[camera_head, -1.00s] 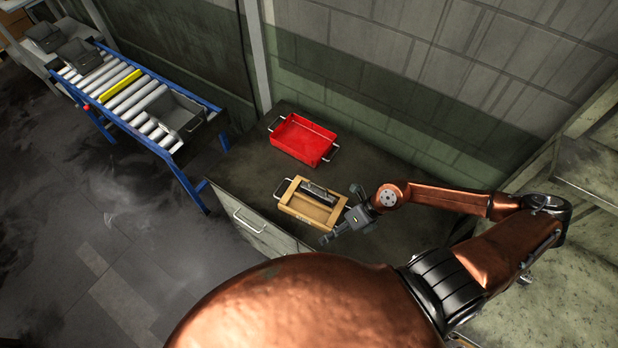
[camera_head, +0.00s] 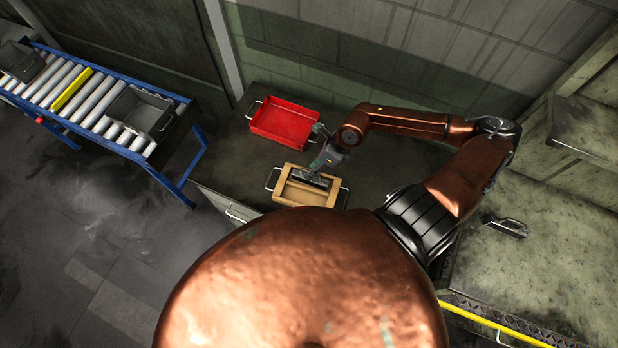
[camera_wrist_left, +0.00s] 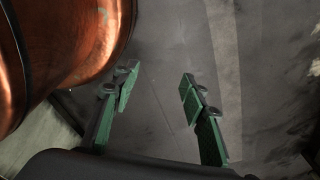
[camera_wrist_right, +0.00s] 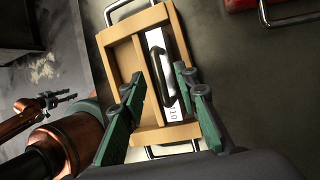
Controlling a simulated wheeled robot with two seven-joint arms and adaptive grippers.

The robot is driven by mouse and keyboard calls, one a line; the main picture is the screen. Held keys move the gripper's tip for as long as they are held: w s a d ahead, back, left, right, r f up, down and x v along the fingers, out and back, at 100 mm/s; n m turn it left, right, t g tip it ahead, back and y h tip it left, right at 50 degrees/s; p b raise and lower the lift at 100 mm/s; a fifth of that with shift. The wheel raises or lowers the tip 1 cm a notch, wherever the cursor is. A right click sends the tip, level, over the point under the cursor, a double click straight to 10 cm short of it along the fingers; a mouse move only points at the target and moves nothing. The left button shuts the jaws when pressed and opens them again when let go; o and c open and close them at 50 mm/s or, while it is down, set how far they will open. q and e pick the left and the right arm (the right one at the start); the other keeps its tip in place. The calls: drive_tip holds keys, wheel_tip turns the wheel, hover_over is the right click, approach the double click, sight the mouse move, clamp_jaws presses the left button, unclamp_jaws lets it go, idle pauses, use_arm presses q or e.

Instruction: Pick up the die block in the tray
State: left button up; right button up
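The wooden tray (camera_head: 290,196) with metal handles sits on the dark cabinet top, and it fills the middle of the right wrist view (camera_wrist_right: 122,62). The die block (camera_wrist_right: 154,42), a pale metal bar with a dark recessed middle, lies in the tray's right compartment in that view. My right gripper (camera_wrist_right: 158,84) is open, with its green fingers over the tray and apart on either side of the block's near part. In the head view the right gripper (camera_head: 320,166) partly covers the block. My left gripper (camera_wrist_left: 158,82) is open and empty above the floor.
A red bin (camera_head: 282,124) stands behind the tray on the cabinet. A roller conveyor (camera_head: 88,104) with grey bins is at the left. A stained bench (camera_head: 545,255) is at the right. The tray's left compartment looks empty.

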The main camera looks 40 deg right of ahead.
drive_tip(key=shift+x, duration=1.3)
drive_tip(key=c, duration=0.6)
use_arm(q)
drive_tip(key=shift+w+r, duration=0.3)
drive_tip(key=shift+w, duration=0.35)
use_arm(e)
drive_tip(key=shift+s, duration=0.1)
clamp_jaws()
use_arm(q)
drive_tip(key=shift+w, duration=0.2)
use_arm(e)
drive_tip(key=shift+r, duration=0.15)
